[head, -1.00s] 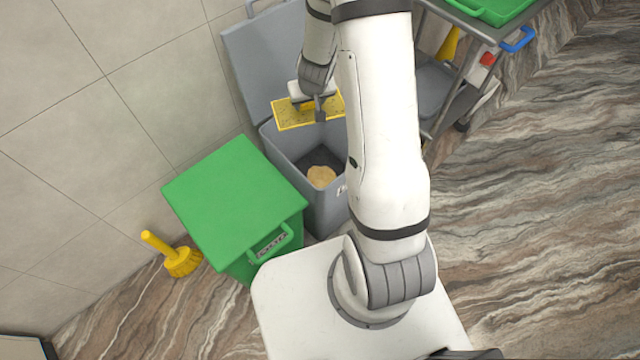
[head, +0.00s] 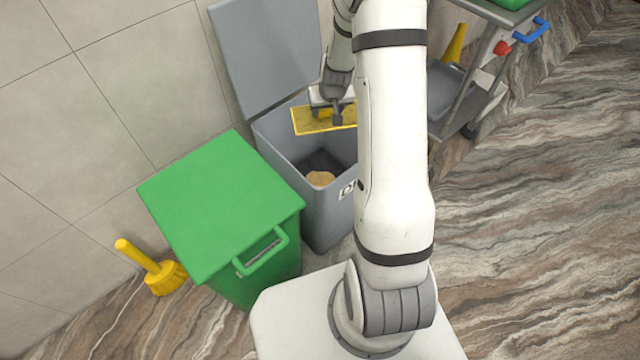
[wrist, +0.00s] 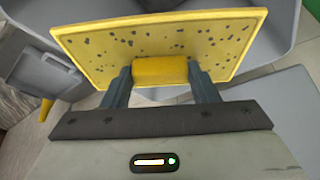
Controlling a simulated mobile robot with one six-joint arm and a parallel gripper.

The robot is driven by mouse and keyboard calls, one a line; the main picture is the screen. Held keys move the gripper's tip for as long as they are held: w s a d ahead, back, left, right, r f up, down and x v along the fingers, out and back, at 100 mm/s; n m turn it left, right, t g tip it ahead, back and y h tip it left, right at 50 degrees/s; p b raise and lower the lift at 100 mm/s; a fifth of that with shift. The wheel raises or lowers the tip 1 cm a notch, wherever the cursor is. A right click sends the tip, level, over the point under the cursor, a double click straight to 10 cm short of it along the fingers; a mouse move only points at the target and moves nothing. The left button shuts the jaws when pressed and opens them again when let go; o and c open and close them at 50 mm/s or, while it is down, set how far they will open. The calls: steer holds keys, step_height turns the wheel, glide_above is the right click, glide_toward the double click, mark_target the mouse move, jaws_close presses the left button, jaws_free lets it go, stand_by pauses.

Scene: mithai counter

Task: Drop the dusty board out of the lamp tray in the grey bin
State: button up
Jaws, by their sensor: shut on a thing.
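The dusty board is a flat yellow plate with dark specks (head: 308,122); it also shows large in the wrist view (wrist: 100,50). My gripper (head: 338,112) is shut on the yellow grip block in the middle of the board, seen between both fingers in the wrist view (wrist: 160,72). The grey bin (head: 325,215) stands with its lid (head: 265,50) open against the wall. The board is over the bin's opening, near its back side in the head view. A tan round thing (head: 320,178) lies inside the bin. The lamp tray cannot be made out.
A green bin with a closed lid (head: 215,200) stands left of the grey bin. A yellow brush (head: 160,275) is on the floor by the wall. A metal cart (head: 475,75) with a blue handle stands at the right. The floor at right is clear.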

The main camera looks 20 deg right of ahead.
mark_target(328, 117)
step_height(328, 117, down, 4)
steer(key=b, duration=0.2)
steer(key=shift+b, duration=0.35)
steer(key=o, duration=1)
steer(key=shift+o, duration=0.2)
steer(key=p+v, duration=0.2)
steer(key=v, duration=0.6)
